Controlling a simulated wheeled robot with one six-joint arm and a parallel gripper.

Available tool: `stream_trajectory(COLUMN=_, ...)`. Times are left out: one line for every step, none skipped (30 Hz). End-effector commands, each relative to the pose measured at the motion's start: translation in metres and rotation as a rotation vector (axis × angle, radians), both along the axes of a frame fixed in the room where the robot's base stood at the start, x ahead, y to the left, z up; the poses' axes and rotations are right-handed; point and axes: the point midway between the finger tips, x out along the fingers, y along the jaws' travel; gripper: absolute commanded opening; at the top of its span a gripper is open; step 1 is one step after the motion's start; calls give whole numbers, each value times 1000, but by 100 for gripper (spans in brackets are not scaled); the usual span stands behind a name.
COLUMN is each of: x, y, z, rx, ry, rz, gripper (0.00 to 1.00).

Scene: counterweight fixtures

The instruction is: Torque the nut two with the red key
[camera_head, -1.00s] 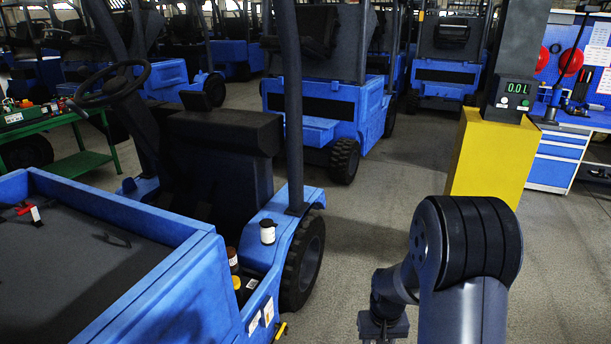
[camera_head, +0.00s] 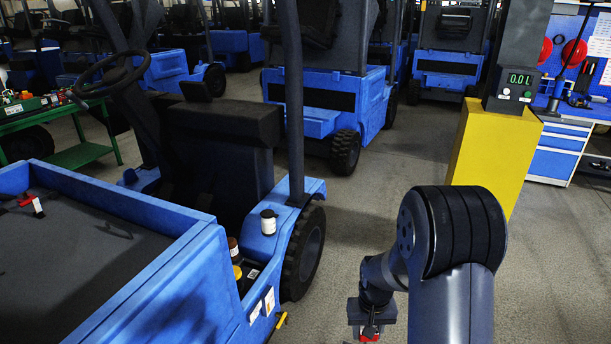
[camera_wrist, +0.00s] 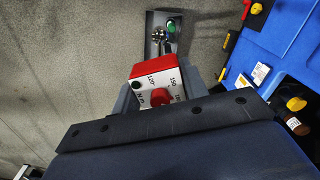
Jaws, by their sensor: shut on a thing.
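My gripper (camera_wrist: 160,92) is shut on a red and white tool with a numbered dial and a red knob, which I take as the red key (camera_wrist: 152,69). In the head view my gripper (camera_head: 370,318) hangs low at the bottom right of centre, and a bit of the red key (camera_head: 369,337) shows under it. Beyond the key in the wrist view is a narrow grey piece (camera_wrist: 151,26) with a shiny metal part and a green part; I cannot tell whether it belongs to the key. I cannot make out nut two.
A blue truck (camera_head: 150,290) with a dark bed stands left of my arm, with a white jar (camera_head: 268,222) on its side. A yellow pedestal (camera_head: 490,150) with a lit display stands ahead right. A green bench (camera_head: 85,153) is far left. Floor between truck and pedestal is clear.

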Motion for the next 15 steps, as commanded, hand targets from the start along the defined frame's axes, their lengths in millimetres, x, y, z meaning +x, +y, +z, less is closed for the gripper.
stream_trajectory(x=0, y=0, z=0, rx=0, ry=-1, rz=0, gripper=5)
stream_trajectory(x=0, y=0, z=0, rx=0, ry=-1, rz=0, gripper=39)
stream_trajectory(x=0, y=0, z=0, rx=0, ry=-1, rz=0, gripper=36)
stream_trajectory(x=0, y=0, z=0, rx=0, ry=-1, rz=0, gripper=33)
stream_trajectory(x=0, y=0, z=0, rx=0, ry=-1, rz=0, gripper=31)
stream_trajectory(x=0, y=0, z=0, rx=0, ry=-1, rz=0, gripper=28)
stream_trajectory(x=0, y=0, z=0, rx=0, ry=-1, rz=0, gripper=25)
stream_trajectory(x=0, y=0, z=0, rx=0, ry=-1, rz=0, gripper=23)
stream_trajectory(x=0, y=0, z=0, rx=0, ry=-1, rz=0, gripper=19)
stream_trajectory(x=0, y=0, z=0, rx=0, ry=-1, rz=0, gripper=17)
stream_trajectory(x=0, y=0, z=0, rx=0, ry=-1, rz=0, gripper=14)
stream_trajectory(x=0, y=0, z=0, rx=0, ry=-1, rz=0, gripper=11)
stream_trajectory(x=0, y=0, z=0, rx=0, ry=-1, rz=0, gripper=9)
stream_trajectory(x=0, y=0, z=0, rx=0, ry=-1, rz=0, gripper=6)
stream_trajectory(x=0, y=0, z=0, rx=0, ry=-1, rz=0, gripper=5)
